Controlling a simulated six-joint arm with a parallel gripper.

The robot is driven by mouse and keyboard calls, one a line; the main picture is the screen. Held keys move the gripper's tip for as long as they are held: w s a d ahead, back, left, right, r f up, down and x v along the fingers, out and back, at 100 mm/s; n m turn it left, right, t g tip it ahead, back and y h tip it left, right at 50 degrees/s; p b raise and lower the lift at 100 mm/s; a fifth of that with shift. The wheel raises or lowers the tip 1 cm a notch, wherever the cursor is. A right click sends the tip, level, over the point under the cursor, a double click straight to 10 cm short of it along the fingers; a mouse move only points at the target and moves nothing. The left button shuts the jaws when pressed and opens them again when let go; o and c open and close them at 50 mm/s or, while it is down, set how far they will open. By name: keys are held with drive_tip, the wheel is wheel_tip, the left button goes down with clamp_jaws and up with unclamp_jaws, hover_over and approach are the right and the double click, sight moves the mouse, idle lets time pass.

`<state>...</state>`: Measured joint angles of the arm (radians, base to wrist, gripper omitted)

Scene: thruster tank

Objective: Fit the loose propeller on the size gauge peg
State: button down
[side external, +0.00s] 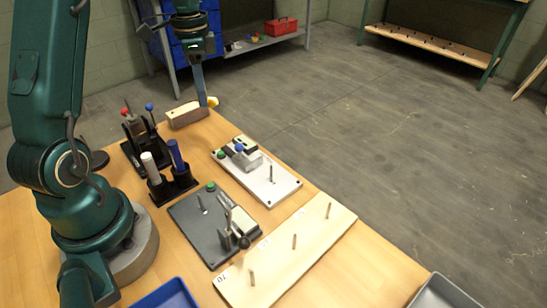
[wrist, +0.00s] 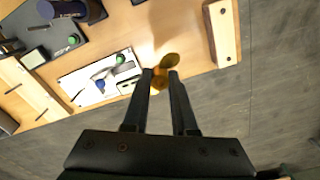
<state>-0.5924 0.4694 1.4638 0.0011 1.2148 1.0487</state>
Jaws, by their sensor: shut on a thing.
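My gripper (side external: 204,103) is shut on a yellow propeller (side external: 213,101) at the far end of the table, beside a wooden block. In the wrist view the propeller (wrist: 170,60) shows between and beyond the fingertips (wrist: 160,75); its hub is partly hidden by the fingers. A pale wooden board (side external: 275,262) with three upright pegs lies along the table's right edge: a near peg (side external: 251,278), a middle peg (side external: 294,242) and a far peg (side external: 327,210). All three are bare. The board's markings are too small to read surely.
A white plate (side external: 285,190) with a thin post and a clamp lies between gripper and board. A dark plate (side external: 190,222) with a post and clamp is nearer. Black holders (side external: 172,190) with upright handles stand left. The wooden block (side external: 187,116) sits at the table's far end.

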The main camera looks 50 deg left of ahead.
drive_tip(key=d+m, duration=0.2)
drive_tip(key=d, duration=0.4)
drive_tip(key=w+d+m, duration=0.1)
drive_tip(key=d+m, duration=0.1)
drive_tip(key=d, duration=0.5)
drive_tip(key=d+m, duration=0.3)
drive_tip(key=d, duration=0.4)
drive_tip(key=shift+w+d+r, duration=0.1)
drive_tip(key=shift+w+r, duration=0.1)
drive_tip(key=shift+r, duration=0.2)
drive_tip(key=shift+d+f, duration=0.2)
drive_tip(key=shift+f, duration=1.8)
drive_tip(key=shift+f, duration=0.65)
drive_tip(key=shift+f, duration=0.25)
drive_tip(key=shift+f, duration=0.2)
drive_tip(key=shift+f, duration=0.35)
drive_tip(key=shift+f, duration=0.45)
